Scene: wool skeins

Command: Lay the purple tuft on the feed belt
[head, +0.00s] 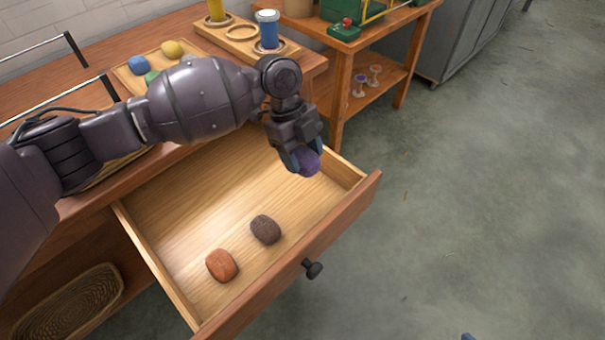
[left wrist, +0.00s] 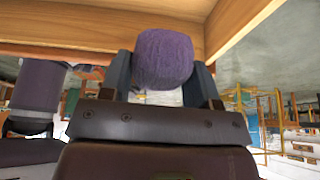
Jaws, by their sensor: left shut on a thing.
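The purple tuft (head: 306,161) is held in my left gripper (head: 303,157), above the right part of an open wooden drawer. In the left wrist view the purple tuft (left wrist: 164,59) sits between the two fingers, which are shut on it. The green machine (head: 345,30) on the far table may carry the feed belt, but I cannot make out a belt there. My right gripper does not show clearly; a small dark blue piece is at the bottom edge of the head view.
The open drawer (head: 290,292) holds an orange tuft (head: 221,265) and a dark brown tuft (head: 265,229). A tray (head: 124,74) with blue, green and yellow tufts lies on the bench. A wooden stand (head: 236,44) holds yellow and blue spools. Floor at right is clear.

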